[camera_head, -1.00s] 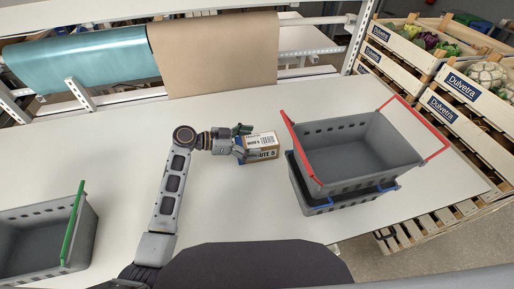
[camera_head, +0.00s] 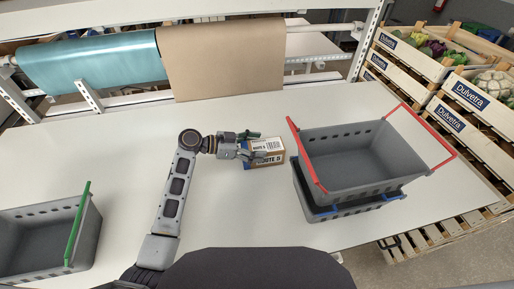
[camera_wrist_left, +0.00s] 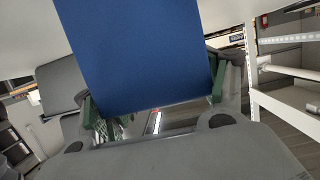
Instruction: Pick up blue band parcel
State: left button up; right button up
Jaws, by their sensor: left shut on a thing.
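The blue band parcel is a brown carton (camera_head: 266,152) with a white label and "ROUTE 5" lettering in the head view. My left gripper (camera_head: 248,147) is shut on its left end, with one finger showing along its top. In the left wrist view, a broad blue face of the parcel (camera_wrist_left: 135,50) fills the upper middle, between the green-padded fingers of my left gripper (camera_wrist_left: 155,105). I cannot tell from these views whether the parcel touches the table. My right gripper is not in view.
Stacked grey baskets with red (camera_head: 308,158) and blue handles stand just right of the parcel. A grey basket with a green handle (camera_head: 77,225) stands at the left. Paper rolls (camera_head: 220,58) hang behind the white table (camera_head: 130,125). Vegetable crates (camera_head: 450,117) stand at the right.

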pick_arm(q)
notch_tip(320, 180, up, 8)
jog(key=p, duration=0.3)
jog(key=shift+r, duration=0.15)
jog(key=shift+r+p, duration=0.3)
jog(key=shift+r, duration=0.55)
